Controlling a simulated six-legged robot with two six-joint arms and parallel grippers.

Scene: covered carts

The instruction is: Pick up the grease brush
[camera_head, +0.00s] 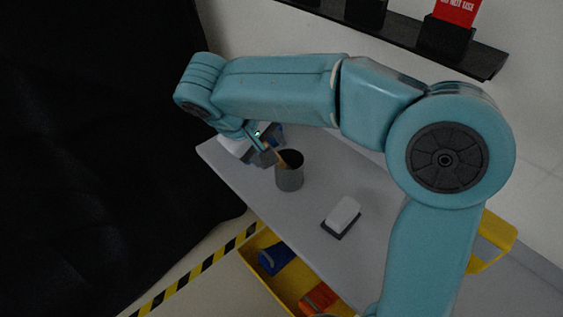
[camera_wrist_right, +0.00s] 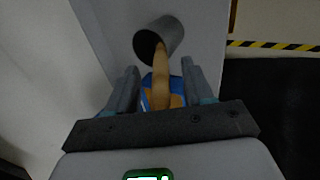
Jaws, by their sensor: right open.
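The grease brush (camera_wrist_right: 161,68) shows as a tan wooden handle that sticks out of a grey metal cup (camera_wrist_right: 172,35); its lower end is hidden inside the cup. The cup (camera_head: 290,178) stands on the grey cart top in the head view, with a bit of the handle (camera_head: 280,160) at its rim. My right gripper (camera_wrist_right: 160,66) is open, its two fingers either side of the handle with a gap on both sides. In the head view the right gripper (camera_head: 266,156) is just left of the cup, partly hidden by my own arm. My left gripper is not in view.
A white block on a dark base (camera_head: 342,217) lies on the cart top (camera_head: 320,190). A yellow drawer (camera_head: 262,242) below holds a blue item (camera_head: 276,258) and an orange item (camera_head: 319,298). A dark wall shelf (camera_head: 400,35) is behind. A blue item (camera_wrist_right: 148,97) shows beyond the handle.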

